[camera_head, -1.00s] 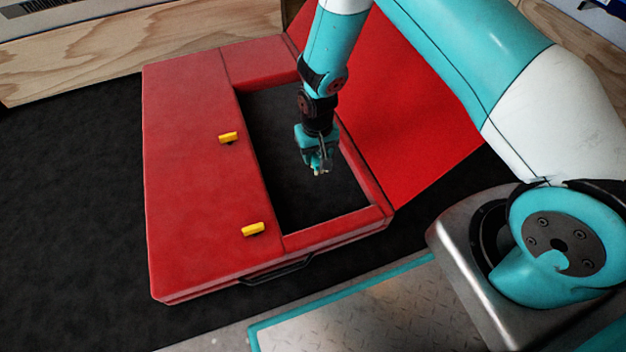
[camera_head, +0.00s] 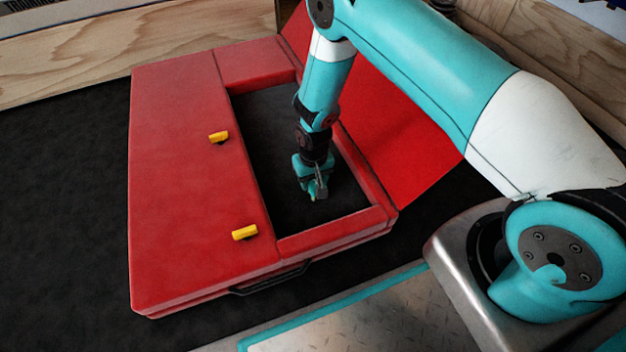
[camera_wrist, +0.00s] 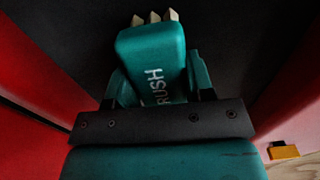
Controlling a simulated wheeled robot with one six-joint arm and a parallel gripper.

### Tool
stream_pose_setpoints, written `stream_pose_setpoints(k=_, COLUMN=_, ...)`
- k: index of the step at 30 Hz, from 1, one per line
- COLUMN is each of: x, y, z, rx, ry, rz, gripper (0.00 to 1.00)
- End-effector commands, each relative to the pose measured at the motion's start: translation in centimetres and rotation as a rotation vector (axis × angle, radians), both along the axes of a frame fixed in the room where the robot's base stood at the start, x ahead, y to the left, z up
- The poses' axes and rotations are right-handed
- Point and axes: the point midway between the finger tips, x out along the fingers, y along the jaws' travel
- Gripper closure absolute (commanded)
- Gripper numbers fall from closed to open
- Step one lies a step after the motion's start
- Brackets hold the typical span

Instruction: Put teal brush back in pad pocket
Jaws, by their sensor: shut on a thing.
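My gripper (camera_head: 315,190) is shut on the teal brush (camera_wrist: 152,62), which has pale lettering and light bristle tips at its far end. In the wrist view the brush lies between the two jaws, slightly tilted, bristles pointing away from my wrist. The red pad (camera_head: 178,190) lies with its flap folded back, and its pocket (camera_head: 268,130) is a dark rectangular recess with red walls. The gripper and brush are over or within this recess, towards its near right part. I cannot tell whether the brush touches the pocket floor. In the head view the gripper mostly hides the brush.
Two yellow tabs (camera_head: 219,137) (camera_head: 244,232) sit on the pad's top. The open red flap (camera_head: 395,125) rises on the right behind my arm. A black handle (camera_head: 270,280) is on the near edge. Wooden boards (camera_head: 100,50) stand behind. Black floor is clear at left.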

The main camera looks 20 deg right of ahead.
Motion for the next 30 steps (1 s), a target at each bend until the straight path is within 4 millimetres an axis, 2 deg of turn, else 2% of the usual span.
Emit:
stream_pose_setpoints(k=4, x=0.0, y=0.0, z=-0.4, rx=0.0, ry=0.001, rz=0.0, gripper=0.89)
stream_pose_setpoints(k=5, x=0.0, y=0.0, z=-0.3, rx=0.0, ry=0.001, rz=0.0, gripper=0.45)
stream_pose_setpoints(k=7, x=0.0, y=0.0, z=-0.3, rx=0.0, ry=0.001, rz=0.0, gripper=0.29)
stream_pose_setpoints(k=8, x=0.0, y=0.0, z=-0.3, rx=0.0, ry=0.001, rz=0.0, gripper=0.26)
stream_pose_setpoints(k=15, x=0.0, y=0.0, z=-0.2, rx=0.0, ry=0.001, rz=0.0, gripper=0.26)
stream_pose_setpoints(k=19, x=0.0, y=0.0, z=0.9, rx=0.0, ry=0.0, rz=0.0, gripper=0.26)
stream_pose_setpoints(k=30, x=0.0, y=0.0, z=8.9, rx=0.0, ry=-0.001, rz=0.0, gripper=0.26)
